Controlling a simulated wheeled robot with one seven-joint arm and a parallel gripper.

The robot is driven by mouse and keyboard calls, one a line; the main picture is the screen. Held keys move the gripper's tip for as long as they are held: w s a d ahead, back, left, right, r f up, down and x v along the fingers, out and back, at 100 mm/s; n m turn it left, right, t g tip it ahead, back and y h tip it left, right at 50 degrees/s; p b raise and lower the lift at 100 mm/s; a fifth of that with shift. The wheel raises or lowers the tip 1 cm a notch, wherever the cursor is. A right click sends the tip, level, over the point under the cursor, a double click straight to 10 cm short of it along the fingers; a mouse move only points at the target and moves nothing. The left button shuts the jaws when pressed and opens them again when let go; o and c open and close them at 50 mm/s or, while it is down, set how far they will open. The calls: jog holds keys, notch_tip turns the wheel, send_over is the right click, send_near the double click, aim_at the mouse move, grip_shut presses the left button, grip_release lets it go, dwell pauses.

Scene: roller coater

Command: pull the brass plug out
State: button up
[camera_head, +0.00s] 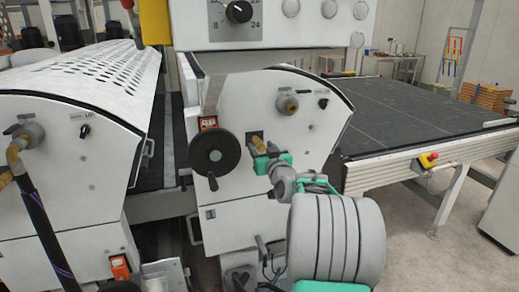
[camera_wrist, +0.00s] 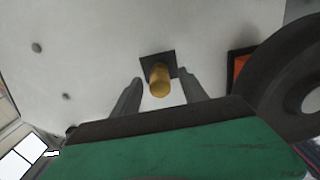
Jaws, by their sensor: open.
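The brass plug (camera_wrist: 160,80) sticks out of a dark square plate (camera_wrist: 150,62) on the white machine panel in the wrist view. It also shows in the head view (camera_head: 258,143), just right of the black handwheel. My gripper (camera_wrist: 161,88) is open, with one grey finger on each side of the plug. I cannot tell whether either finger touches it. In the head view my gripper (camera_head: 266,152) is at the panel by the plug, and partly covers it. The plug is seated in the plate.
A black handwheel (camera_head: 215,154) stands out close to the left of the plug; it also shows at the right of the wrist view (camera_wrist: 295,90). A second brass fitting (camera_head: 288,105) sits above right. A dark conveyor bed (camera_head: 420,115) lies to the right.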

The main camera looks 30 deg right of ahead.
aim_at(262, 149)
jog(key=shift+c, duration=0.3)
grip_shut()
dwell(0.4)
dwell(0.8)
jog(key=shift+f, duration=0.1)
jog(key=shift+b+v, duration=1.6)
jog(key=shift+v, duration=1.4)
jog(key=b+v, duration=0.2)
jog(key=v, duration=0.1)
jog(key=shift+b, duration=0.35)
